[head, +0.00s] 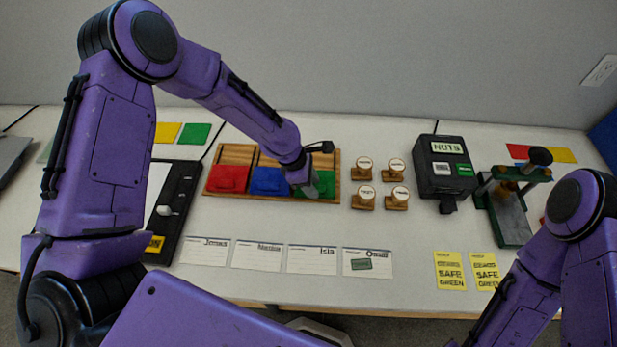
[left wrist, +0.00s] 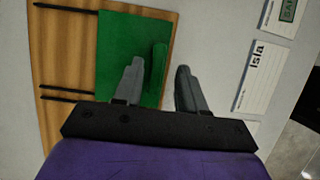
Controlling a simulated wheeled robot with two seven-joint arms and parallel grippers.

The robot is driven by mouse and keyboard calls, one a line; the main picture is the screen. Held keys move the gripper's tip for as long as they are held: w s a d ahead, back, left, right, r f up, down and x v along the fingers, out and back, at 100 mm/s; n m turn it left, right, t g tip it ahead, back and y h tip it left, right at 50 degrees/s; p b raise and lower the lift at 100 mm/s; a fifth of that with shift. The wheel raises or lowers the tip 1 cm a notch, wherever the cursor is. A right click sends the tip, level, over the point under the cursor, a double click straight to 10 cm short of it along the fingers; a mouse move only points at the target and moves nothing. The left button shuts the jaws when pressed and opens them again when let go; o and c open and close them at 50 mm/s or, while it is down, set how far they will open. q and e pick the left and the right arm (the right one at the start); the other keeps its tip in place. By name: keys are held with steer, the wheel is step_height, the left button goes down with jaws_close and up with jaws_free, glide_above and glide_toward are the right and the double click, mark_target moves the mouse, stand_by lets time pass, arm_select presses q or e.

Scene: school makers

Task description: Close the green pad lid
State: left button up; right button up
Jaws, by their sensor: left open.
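A wooden tray (head: 235,154) holds a red pad (head: 228,179), a blue pad (head: 268,182) and a green pad lid (head: 327,184) side by side. The green one is at the right end, partly hidden by my left gripper (head: 310,190). In the left wrist view the green lid (left wrist: 120,45) is a flat panel with a raised green tab (left wrist: 158,75) at its edge. My left gripper (left wrist: 160,68) is open, with one finger over the panel and the other beyond the tab. Whether either finger touches it I cannot tell. My right gripper is outside the view.
Several round-topped wooden stamps (head: 365,163) stand right of the tray. A black NUTS box (head: 444,168) and a green press (head: 508,215) are farther right. Name cards (head: 312,260) lie in front, and a black device (head: 178,205) lies left.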

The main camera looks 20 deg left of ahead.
arm_select(q)
steer(key=v, duration=0.9)
steer(key=shift+r+b, duration=0.3)
steer(key=shift+b, duration=0.1)
steer(key=shift+s+a, duration=0.1)
steer(key=shift+s, duration=0.05)
